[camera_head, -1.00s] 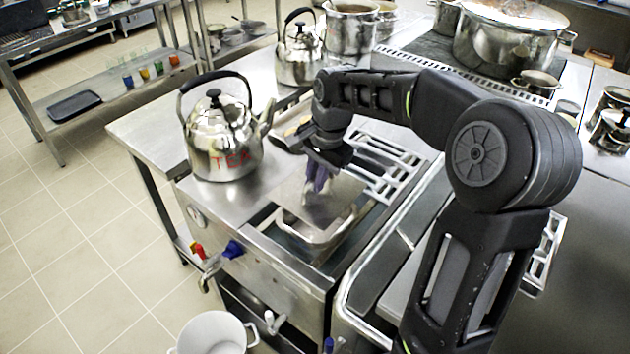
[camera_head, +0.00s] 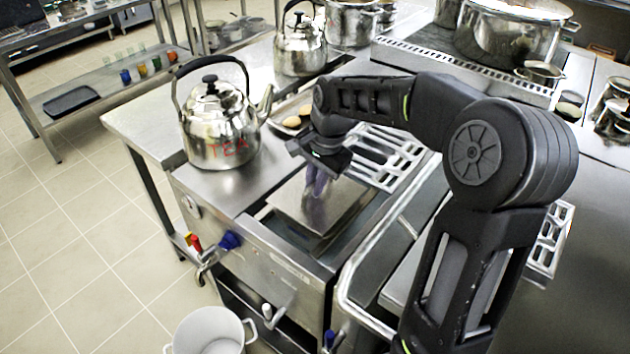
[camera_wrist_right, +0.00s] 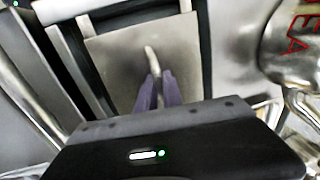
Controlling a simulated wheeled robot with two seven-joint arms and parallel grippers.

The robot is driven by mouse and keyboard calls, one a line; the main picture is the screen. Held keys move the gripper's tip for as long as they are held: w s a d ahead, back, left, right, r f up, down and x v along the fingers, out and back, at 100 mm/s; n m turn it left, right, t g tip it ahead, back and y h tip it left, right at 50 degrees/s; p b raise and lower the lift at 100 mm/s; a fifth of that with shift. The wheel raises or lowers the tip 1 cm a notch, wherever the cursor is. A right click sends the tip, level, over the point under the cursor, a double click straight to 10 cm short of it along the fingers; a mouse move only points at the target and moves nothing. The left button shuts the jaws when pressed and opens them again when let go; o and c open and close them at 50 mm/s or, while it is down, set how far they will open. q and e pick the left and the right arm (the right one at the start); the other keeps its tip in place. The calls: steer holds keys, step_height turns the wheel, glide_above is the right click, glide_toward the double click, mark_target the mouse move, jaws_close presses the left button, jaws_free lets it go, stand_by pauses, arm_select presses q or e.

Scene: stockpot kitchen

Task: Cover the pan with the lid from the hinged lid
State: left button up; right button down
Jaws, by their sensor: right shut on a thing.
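The lid (camera_head: 338,206) is a flat square metal plate lying nearly level over the recessed opening in the counter. In the right wrist view the lid (camera_wrist_right: 120,62) shows a pale upright handle (camera_wrist_right: 152,62) near its middle. My right gripper (camera_head: 316,184) is above the lid, its purple fingers (camera_wrist_right: 155,92) shut on that handle. The pan is hidden under the lid, so I cannot tell whether the lid touches its rim. My left gripper is not in view.
A kettle marked TEA (camera_head: 219,128) stands close to the left of the lid. A metal grate (camera_head: 385,155) lies behind it. A white pot (camera_head: 211,333) is on the floor below.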

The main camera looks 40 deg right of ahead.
steer(key=shift+f, duration=0.5)
steer(key=shift+f+b, duration=0.45)
steer(key=shift+f, duration=0.15)
stand_by(1.2)
stand_by(0.4)
steer(key=c, duration=1.4)
jaws_free()
steer(key=r, duration=0.2)
steer(key=s+r, duration=0.1)
steer(key=r, duration=0.4)
steer(key=shift+s+d+r, duration=0.2)
steer(key=shift+s+r, duration=0.05)
steer(key=shift+r, duration=0.15)
